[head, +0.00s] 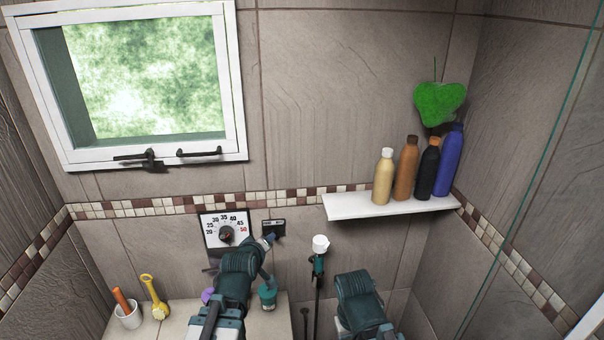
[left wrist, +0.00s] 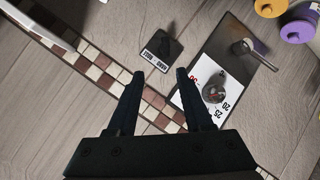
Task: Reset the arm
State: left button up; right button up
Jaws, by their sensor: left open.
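My left gripper (head: 268,240) reaches up to the tiled wall just in front of a small black plate (head: 274,228) with a label strip. In the left wrist view my left gripper (left wrist: 159,74) has its two dark fingers spread apart with nothing between them. The black plate (left wrist: 161,48) shows beyond the fingertips, apart from them. My right arm (head: 360,300) shows at the lower right of the head view, but its gripper is not visible.
A white dial panel (head: 211,230) is beside the plate, also showing in the left wrist view (left wrist: 232,66). A shelf (head: 345,207) holds several bottles. A hand shower (head: 320,243) hangs between my arms. A cup (head: 128,318) and yellow brush (head: 155,300) stand on the ledge (head: 180,322).

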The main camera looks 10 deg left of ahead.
pick_arm(q)
jog(key=s+d+f+m+g+h+b, duration=0.1)
jog(key=s+d+f+m+g+b, duration=0.3)
jog(key=f, duration=0.4)
jog(key=s+d+f+m+g+b, duration=0.1)
jog(key=s+d+f+m+b, duration=0.15)
jog(key=d+f+b, duration=0.45)
jog(key=s+d+f+m+g+y+b, duration=0.2)
jog(key=s+f+m+g+b, duration=0.3)
jog(key=s+f, duration=0.7)
jog(key=s+d+m+g, duration=0.1)
jog(key=s+m+g, duration=0.1)
jog(key=s, duration=0.1)
jog(key=shift+f+b, duration=0.4)
jog(key=shift+o, duration=0.2)
jog(key=shift+d, duration=0.1)
